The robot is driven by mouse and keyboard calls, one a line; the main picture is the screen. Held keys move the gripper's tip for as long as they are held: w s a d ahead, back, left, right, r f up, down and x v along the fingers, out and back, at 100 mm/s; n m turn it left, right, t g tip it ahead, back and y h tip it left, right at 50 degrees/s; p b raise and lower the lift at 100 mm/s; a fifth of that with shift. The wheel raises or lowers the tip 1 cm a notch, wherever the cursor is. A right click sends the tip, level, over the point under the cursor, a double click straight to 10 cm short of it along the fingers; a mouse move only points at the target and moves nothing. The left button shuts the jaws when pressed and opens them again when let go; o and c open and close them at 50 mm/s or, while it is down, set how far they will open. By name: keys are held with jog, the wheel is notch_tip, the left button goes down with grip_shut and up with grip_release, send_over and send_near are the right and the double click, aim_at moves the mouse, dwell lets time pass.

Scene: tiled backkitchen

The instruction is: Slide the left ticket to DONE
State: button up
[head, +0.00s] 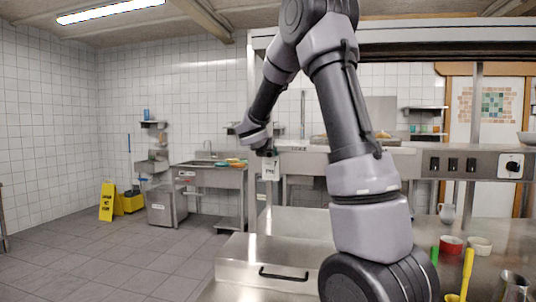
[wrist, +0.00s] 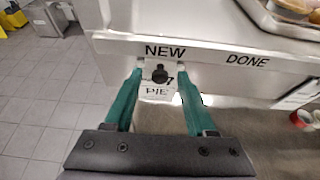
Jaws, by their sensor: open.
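A white ticket (wrist: 158,93) reading "PIE" hangs at the shelf edge below the NEW label (wrist: 165,51). It has a black knob (wrist: 159,74) at its top. It also shows in the head view (head: 271,172). My gripper (wrist: 160,67) is open, with one green finger on each side of the knob and gaps between. The gripper also shows in the head view (head: 267,152), at the top of the ticket. The DONE label (wrist: 247,61) is farther right on the same edge. Part of the ticket's upper text is hidden by the knob.
A second white card (wrist: 298,94) hangs farther right, partly out of the wrist view. A metal tray with food (wrist: 285,25) stands on the shelf above DONE.

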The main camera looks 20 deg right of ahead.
jog(key=shift+c, duration=0.3)
grip_shut()
dwell(1.2)
